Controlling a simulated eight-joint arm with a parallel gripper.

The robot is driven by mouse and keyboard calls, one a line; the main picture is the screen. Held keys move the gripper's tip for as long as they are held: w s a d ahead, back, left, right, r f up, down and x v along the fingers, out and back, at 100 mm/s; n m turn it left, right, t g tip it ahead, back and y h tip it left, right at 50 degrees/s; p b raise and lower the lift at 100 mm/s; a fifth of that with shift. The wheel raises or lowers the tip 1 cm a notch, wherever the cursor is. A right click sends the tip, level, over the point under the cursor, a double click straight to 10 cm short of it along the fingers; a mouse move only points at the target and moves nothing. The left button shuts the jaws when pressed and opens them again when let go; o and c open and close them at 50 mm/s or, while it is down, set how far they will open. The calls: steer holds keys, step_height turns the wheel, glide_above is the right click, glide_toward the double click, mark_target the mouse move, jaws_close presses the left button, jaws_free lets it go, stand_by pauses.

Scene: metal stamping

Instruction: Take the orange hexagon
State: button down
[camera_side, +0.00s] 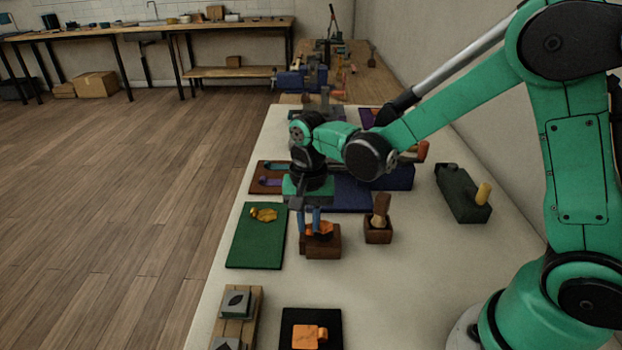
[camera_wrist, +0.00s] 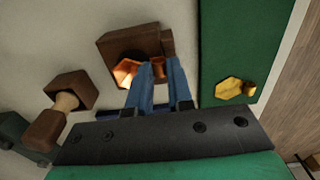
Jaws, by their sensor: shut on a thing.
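The orange hexagon (camera_side: 321,228) is a shiny coppery plate with a small knob at one side. It is at the top of a brown wooden block (camera_side: 322,248); I cannot tell whether it rests there or is slightly raised. My gripper (camera_side: 310,231) points down with its blue fingers shut on the knob. In the wrist view, the hexagon (camera_wrist: 124,72) shows left of the fingertips (camera_wrist: 158,66), over the dark hollow of the block (camera_wrist: 112,48). The fingers hide part of the knob.
A yellow hexagon (camera_side: 264,215) lies on a green mat (camera_side: 248,252) to the left. A wooden-handled tool (camera_side: 381,208) stands in a small block to the right. An orange square piece (camera_side: 305,337) lies on a black mat in front. Bare tabletop (camera_side: 400,290) lies front right.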

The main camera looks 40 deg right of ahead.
steer(key=shift+r, duration=2.25)
